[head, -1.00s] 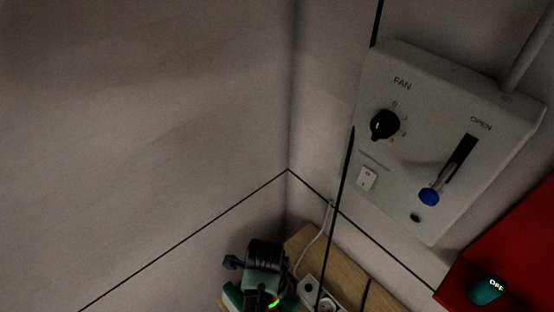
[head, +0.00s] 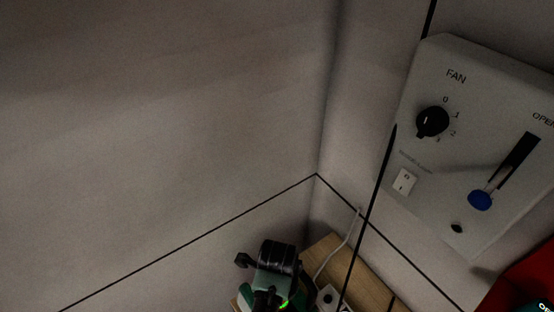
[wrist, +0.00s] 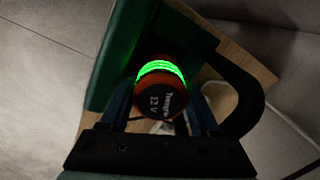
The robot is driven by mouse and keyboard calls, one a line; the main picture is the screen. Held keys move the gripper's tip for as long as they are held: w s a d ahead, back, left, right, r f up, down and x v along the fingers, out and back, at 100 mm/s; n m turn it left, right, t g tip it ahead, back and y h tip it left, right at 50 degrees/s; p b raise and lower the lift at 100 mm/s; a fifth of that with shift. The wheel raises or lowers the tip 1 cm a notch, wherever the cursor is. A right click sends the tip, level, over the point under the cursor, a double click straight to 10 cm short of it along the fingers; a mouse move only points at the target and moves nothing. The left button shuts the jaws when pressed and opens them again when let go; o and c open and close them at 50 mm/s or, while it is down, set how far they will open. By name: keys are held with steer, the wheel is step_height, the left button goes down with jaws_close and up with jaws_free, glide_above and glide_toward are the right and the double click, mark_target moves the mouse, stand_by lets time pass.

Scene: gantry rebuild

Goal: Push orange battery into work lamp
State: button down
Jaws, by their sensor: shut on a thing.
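The orange battery (wrist: 160,101) shows in the middle of the wrist view, its dark round end with a "12 V" label facing the camera. A bright green ring glows around it. My gripper (wrist: 160,88) is shut on it, one finger on each side. A green body (wrist: 118,48), apparently the work lamp, stands behind and left of the battery, with a black curved handle (wrist: 254,88) on the right. The battery's far end is hidden, so how deep it sits in the lamp cannot be told. In the head view the green glow (head: 284,303) shows low at the bottom edge.
A wooden shelf (head: 352,265) in the wall corner carries a white socket strip (head: 328,297) with a cable. A grey fan box (head: 440,185) with a knob, switch and blue-ended lever hangs at the right, above a red surface (head: 515,285). The left wall is bare.

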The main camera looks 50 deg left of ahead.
steer(key=f, duration=0.1)
steer(key=s+f, duration=0.1)
steer(key=d+f, duration=0.1)
steer(key=shift+s+f, duration=0.2)
steer(key=shift+f, duration=0.05)
steer(key=shift+w+a+f, duration=0.4)
steer(key=shift+w+a, duration=0.25)
steer(key=shift+w, duration=0.15)
steer(key=shift+w+a, duration=0.2)
steer(key=shift+s+d+r, duration=0.45)
steer(key=shift+s+r, duration=0.05)
steer(key=shift+r, duration=0.05)
steer(key=shift+w+a+f+p, duration=0.15)
steer(key=shift+w+a+p, duration=0.1)
steer(key=shift+p, duration=0.1)
steer(key=shift+d, duration=0.1)
steer(key=shift+s+d, duration=0.1)
steer(key=shift+s, duration=0.05)
